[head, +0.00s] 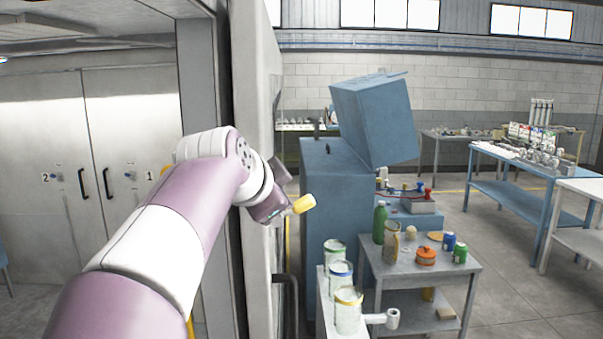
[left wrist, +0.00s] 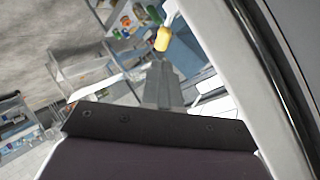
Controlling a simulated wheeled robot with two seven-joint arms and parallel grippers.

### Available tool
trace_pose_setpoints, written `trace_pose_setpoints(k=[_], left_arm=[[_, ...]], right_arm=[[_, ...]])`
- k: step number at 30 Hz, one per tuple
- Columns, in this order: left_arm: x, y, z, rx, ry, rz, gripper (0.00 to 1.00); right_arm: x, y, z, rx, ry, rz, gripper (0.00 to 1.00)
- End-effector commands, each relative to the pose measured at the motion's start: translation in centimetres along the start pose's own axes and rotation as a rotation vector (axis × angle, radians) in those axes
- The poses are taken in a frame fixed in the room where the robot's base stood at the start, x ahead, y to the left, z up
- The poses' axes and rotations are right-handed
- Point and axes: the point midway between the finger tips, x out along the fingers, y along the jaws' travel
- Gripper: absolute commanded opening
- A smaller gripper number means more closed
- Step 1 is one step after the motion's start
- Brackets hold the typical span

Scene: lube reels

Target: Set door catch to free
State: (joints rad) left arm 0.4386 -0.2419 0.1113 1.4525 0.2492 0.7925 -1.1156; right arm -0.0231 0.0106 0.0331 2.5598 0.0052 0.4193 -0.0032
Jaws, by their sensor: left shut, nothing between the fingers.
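A yellow grip (head: 303,204) shows just right of the end of my left arm, beside the edge of a tall pale door panel (head: 258,90). It looks like the handle of the door catch; its base is hidden and I cannot tell its setting. In the left wrist view the yellow grip (left wrist: 162,39) sits on a pale rod near the top, just beyond the fingertips. My left gripper (left wrist: 161,68) is shut and empty, pointing toward the grip with a small apparent gap. Contact cannot be judged. My right gripper is not in view.
Double doors (head: 80,150) marked 2 and 1 stand at the left. Right of the panel are a blue cabinet (head: 325,200) with a tilted blue box (head: 372,120), tins on a narrow ledge, and a grey table (head: 465,270) with bottles and cans. Open floor lies further right.

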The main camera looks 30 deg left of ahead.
Motion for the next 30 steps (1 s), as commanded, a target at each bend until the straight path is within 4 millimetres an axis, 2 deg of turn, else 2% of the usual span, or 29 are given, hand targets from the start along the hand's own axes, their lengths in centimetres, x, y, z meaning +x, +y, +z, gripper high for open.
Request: trace_pose_setpoints(k=[5, 14, 17, 20, 30], left_arm=[[-1.1, -0.8, -1.3, 0.126, 0.018, -0.011, 0.0], [-0.7, -0.6, -1.6, 0.132, 0.016, -0.01, 0.0], [-0.1, -0.7, -1.5, 0.13, 0.015, -0.007, 0.0], [1.4, -0.8, -1.4, 0.129, 0.016, -0.005, 0.0], [8.4, -1.2, -1.4, 0.125, 0.017, -0.007, 0.0]], right_arm=[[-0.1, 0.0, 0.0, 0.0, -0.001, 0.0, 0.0], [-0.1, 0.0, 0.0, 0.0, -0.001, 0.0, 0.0], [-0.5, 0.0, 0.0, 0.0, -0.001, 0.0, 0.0], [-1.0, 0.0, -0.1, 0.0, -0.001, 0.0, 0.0], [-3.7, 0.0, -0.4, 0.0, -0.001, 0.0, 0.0]])
